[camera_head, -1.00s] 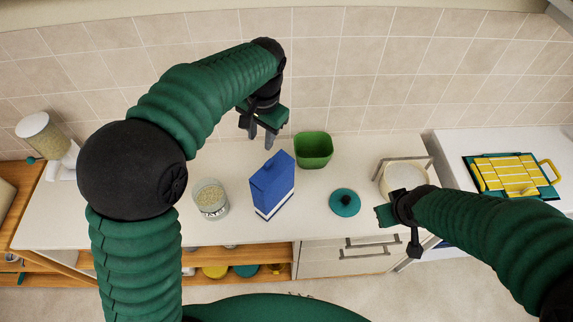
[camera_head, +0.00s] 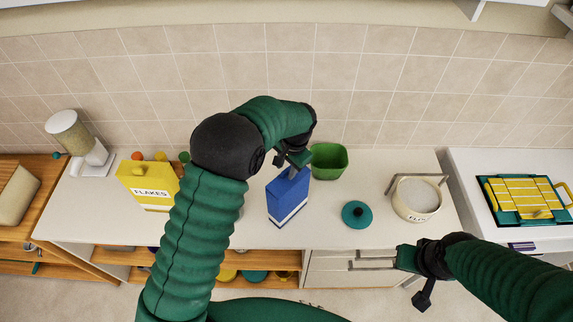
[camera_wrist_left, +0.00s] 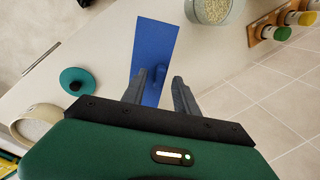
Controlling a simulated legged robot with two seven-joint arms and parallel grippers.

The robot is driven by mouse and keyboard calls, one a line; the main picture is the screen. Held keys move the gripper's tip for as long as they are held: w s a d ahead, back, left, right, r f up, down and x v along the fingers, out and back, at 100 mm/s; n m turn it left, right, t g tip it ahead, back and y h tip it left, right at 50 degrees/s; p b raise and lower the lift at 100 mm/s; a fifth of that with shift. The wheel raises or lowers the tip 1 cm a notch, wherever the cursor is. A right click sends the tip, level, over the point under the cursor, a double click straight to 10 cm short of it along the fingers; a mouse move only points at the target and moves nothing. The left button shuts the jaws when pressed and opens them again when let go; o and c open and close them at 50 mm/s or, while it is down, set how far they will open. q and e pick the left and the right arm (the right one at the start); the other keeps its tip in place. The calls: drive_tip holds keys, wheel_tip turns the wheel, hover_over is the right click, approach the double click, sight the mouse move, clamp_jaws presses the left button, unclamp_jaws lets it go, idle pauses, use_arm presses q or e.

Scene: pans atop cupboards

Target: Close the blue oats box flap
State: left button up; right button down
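The blue oats box (camera_head: 287,203) stands upright on the white counter, with a white band near its base. My left gripper (camera_head: 292,168) is at the top of the box and hides part of it, so the flap's state is unclear in the head view. In the left wrist view, the blue box (camera_wrist_left: 155,42) lies beyond the left gripper (camera_wrist_left: 160,77). Its two fingers are apart, with blue showing between them; contact cannot be told. My right gripper (camera_head: 412,275) is low at the counter's front, away from the box.
A green bowl (camera_head: 328,160) stands just behind and right of the box. A teal lid (camera_head: 356,214) and a white pot (camera_head: 415,205) are to the right. A yellow flakes box (camera_head: 150,187) is to the left. A jar of oats (camera_wrist_left: 210,10) shows in the wrist view.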

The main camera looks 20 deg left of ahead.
use_arm(q)
drive_tip(key=shift+a+f, duration=0.1)
drive_tip(key=shift+f, duration=0.25)
drive_tip(key=shift+w+f, duration=0.15)
drive_tip(key=shift+f, duration=0.05)
drive_tip(key=shift+r, duration=0.1)
clamp_jaws()
